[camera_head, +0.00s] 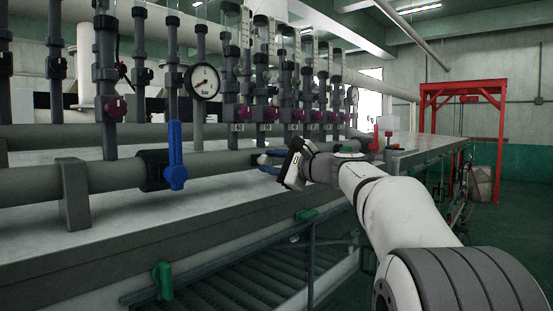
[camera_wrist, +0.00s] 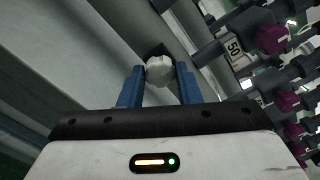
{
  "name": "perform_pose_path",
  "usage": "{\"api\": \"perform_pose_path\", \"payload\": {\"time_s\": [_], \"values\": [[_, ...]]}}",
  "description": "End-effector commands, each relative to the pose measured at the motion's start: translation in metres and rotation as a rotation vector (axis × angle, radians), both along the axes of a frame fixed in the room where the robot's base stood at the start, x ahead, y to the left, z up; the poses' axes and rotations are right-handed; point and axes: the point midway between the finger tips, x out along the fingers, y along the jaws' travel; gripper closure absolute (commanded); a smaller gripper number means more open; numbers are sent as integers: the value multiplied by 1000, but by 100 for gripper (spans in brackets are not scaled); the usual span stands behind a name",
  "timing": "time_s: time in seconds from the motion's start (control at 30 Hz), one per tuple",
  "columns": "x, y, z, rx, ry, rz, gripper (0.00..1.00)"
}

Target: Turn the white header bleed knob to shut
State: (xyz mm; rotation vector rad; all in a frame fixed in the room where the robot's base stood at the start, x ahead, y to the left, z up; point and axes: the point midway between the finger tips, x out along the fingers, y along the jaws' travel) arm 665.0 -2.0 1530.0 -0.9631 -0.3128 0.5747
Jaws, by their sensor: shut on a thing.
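The white header bleed knob (camera_wrist: 160,69) shows in the wrist view as a small faceted knob at the pipe. My gripper (camera_wrist: 160,82) has its two blue fingers on either side of the knob, shut on it. In the head view my gripper (camera_head: 268,160) reaches the grey header pipe at the middle of the picture. The knob is hidden there behind the fingers and the gripper body. The knob's turn position cannot be told.
A blue lever valve (camera_head: 175,157) sits on the header pipe (camera_head: 110,176) to the left. A pressure gauge (camera_head: 203,81) and several upright pipes with purple knobs (camera_head: 246,113) stand above. Green clamps (camera_head: 306,214) line the front edge. A red frame (camera_head: 462,91) stands at the far right.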

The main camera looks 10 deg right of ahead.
Motion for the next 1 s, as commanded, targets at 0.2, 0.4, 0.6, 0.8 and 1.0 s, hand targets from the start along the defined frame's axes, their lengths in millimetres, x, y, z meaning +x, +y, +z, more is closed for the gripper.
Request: {"api": "perform_pose_path", "payload": {"time_s": [0.2, 0.4, 0.6, 0.8, 1.0], "values": [[-1, 0, 6, 70, 40, -2, 93], [-1, 0, 6, 94, 57, -1, 93], [-1, 1, 6, 99, 60, -2, 93], [-1, 1, 6, 98, 59, -1, 93], [-1, 1, 4, 96, 61, 0, 54]]}}
